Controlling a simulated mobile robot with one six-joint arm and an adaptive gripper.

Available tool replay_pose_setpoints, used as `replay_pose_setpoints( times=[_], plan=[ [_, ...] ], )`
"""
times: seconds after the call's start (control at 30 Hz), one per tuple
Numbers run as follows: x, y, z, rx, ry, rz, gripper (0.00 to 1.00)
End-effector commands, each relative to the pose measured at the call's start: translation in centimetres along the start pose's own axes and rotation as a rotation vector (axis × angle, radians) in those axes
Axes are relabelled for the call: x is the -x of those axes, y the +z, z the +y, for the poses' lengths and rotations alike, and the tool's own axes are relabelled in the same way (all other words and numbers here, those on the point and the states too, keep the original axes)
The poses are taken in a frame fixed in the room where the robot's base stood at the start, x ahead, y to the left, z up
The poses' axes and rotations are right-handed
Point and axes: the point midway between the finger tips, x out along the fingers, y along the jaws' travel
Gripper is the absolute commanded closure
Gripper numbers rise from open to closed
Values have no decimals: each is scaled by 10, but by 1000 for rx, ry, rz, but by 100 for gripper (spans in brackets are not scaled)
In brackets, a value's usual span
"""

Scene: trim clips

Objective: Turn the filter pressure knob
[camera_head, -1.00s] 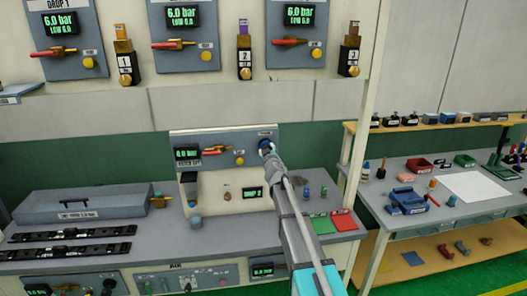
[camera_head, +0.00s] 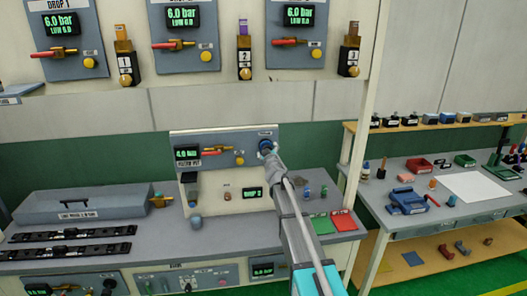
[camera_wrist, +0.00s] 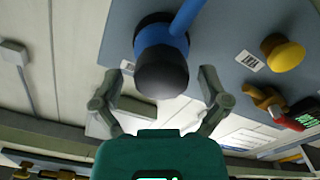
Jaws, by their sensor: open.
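The filter knob is a dark, rounded cap on a blue body (camera_wrist: 162,72), sticking out from the grey panel in the wrist view. In the head view its blue part (camera_head: 264,145) shows at the panel's upper right, partly hidden by my arm. My gripper (camera_wrist: 160,88) is open, one finger on each side of the dark cap. Gaps show between the fingers and the cap, and I cannot tell the exact depth. In the head view my gripper (camera_head: 268,153) is small and overlaps the knob. The grey panel (camera_head: 215,134) carries a green display and a red-handled valve.
A yellow knob (camera_wrist: 287,53) and a red-handled valve (camera_wrist: 270,104) sit on the same panel, right of the gripper in the wrist view. The bench below holds a grey case (camera_head: 85,203), small bottles and green and red mats (camera_head: 343,221).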

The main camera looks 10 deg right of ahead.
Motion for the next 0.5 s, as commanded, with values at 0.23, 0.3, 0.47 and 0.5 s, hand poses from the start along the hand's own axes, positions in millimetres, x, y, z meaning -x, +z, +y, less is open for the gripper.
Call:
replay_pose_setpoints(
  times=[0.23, 0.3, 0.47, 0.5],
  plan=[
    [4, 0, 0, 0, 0, 0, 5],
    [8, 0, 0, 0, 0, 0, 5],
    [25, 0, 0, 0, 0, 0, 5],
    [30, 0, 0, -1, 0, 0, 5]
  ],
)
